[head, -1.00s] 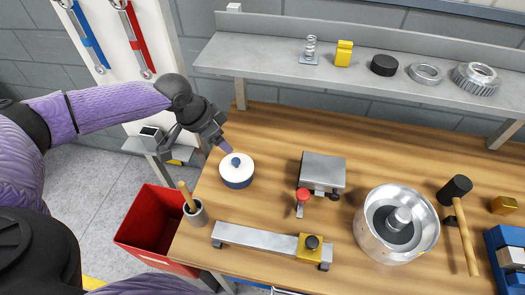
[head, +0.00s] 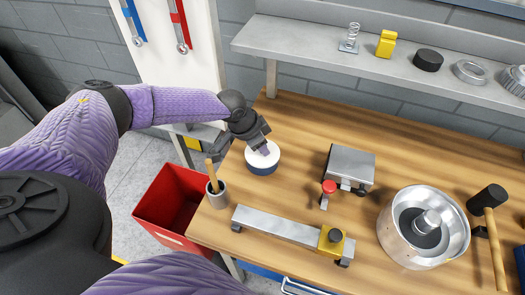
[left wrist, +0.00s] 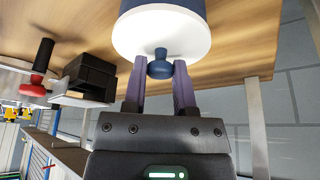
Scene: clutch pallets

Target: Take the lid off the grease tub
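The grease tub (head: 262,169) is a short round blue tub on the wooden bench, near its left end. Its white lid (head: 272,155) sits on top. My left gripper (head: 264,150) is over the lid and hides its knob in the head view. In the left wrist view the blue knob (left wrist: 160,66) of the lid lies between the tips of my two fingers (left wrist: 158,88). The fingers stand apart with a gap on each side of the knob. My right gripper is not in view.
A grey cup with a wooden-handled tool (head: 217,194) stands left of the tub. A metal block with a red knob (head: 350,168) and a bar fixture (head: 275,226) are nearby. A large metal drum (head: 424,228) stands right. A red bin (head: 170,208) is below the bench's left end.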

